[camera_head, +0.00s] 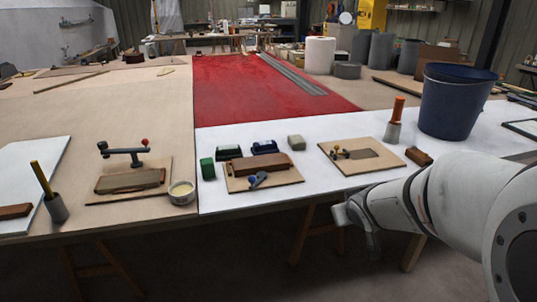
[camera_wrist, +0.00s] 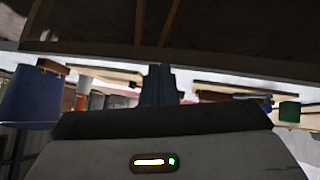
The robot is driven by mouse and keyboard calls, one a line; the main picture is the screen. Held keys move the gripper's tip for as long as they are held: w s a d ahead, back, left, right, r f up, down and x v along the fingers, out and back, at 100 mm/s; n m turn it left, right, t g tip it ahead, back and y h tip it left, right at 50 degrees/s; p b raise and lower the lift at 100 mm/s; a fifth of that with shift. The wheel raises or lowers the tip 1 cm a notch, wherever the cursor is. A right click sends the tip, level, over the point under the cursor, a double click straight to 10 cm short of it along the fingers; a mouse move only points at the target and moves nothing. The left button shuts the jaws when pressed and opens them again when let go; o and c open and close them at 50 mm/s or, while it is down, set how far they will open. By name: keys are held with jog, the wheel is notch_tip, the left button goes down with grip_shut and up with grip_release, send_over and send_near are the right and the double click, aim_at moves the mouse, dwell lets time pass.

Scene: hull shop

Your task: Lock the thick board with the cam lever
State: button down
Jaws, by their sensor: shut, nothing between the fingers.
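A thick brown board (camera_head: 262,163) lies on the middle plywood base (camera_head: 290,178) on the white-topped table. A small lever with a blue handle (camera_head: 258,180), which looks like the cam lever, sits at the board's front side. Whether it presses on the board is too small to tell. My gripper (camera_head: 352,222) is in front of the table's front edge, to the right of the middle base and apart from everything. In the wrist view my gripper's fingers (camera_wrist: 160,85) are together and empty, with the table edge behind them.
A right base (camera_head: 362,155) has a dark patch and a small yellow-knobbed lever. Green (camera_head: 207,169) and grey blocks (camera_head: 296,142) stand near the middle base. A blue bucket (camera_head: 455,100) stands at the right.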

jog(key=w+a+r+n+t+y+p, duration=0.2)
jog(key=w+a+r+n+y, duration=0.15)
jog(key=w, duration=0.25)
jog(key=n+g+y+p, duration=0.2)
jog(key=n+y, duration=0.2)
jog(key=y, duration=0.5)
send_near(255, 180)
jog(key=shift+h, duration=0.25)
jog(key=b+x, duration=0.3)
jog(key=x, duration=0.4)
jog(key=shift+r, duration=0.2)
